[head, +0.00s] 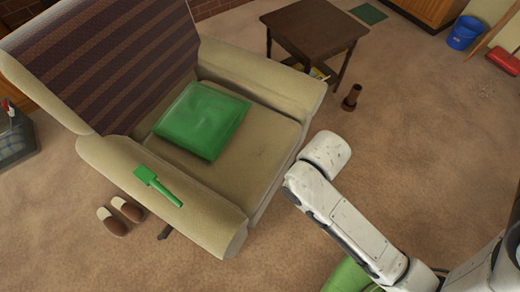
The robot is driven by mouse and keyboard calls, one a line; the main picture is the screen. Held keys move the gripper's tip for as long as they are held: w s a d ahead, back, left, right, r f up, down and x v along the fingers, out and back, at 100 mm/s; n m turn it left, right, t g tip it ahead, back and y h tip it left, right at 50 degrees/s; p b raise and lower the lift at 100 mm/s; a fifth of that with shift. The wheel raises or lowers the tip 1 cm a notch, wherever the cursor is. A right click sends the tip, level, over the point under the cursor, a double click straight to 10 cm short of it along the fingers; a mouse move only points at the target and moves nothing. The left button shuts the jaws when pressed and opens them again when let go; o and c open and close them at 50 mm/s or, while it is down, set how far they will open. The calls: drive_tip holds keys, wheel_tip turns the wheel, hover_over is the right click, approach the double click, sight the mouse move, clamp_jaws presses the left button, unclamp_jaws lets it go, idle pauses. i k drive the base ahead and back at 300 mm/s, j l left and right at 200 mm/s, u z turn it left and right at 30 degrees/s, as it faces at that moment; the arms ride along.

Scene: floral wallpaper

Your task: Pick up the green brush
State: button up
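The green brush (157,185) lies on the near armrest of the beige armchair (215,225). Its wide block end points to the upper left and its thin handle points to the lower right. Nothing covers it. My white arm reaches in from the lower right and ends in a rounded link to the right of the chair, well apart from the brush. My gripper's fingers do not show.
A green cushion (201,120) lies on the chair seat. Brown slippers (119,216) are on the carpet by the armrest. A dark side table (312,28) and a brown object (351,97) stand behind. A blue bucket (464,33) is far right. Carpet in front is mostly clear.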

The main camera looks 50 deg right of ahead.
sight(145, 177)
drive_tip(key=i+l+u, duration=0.7)
drive_tip(key=i+j, duration=0.05)
drive_tip(key=j, duration=0.05)
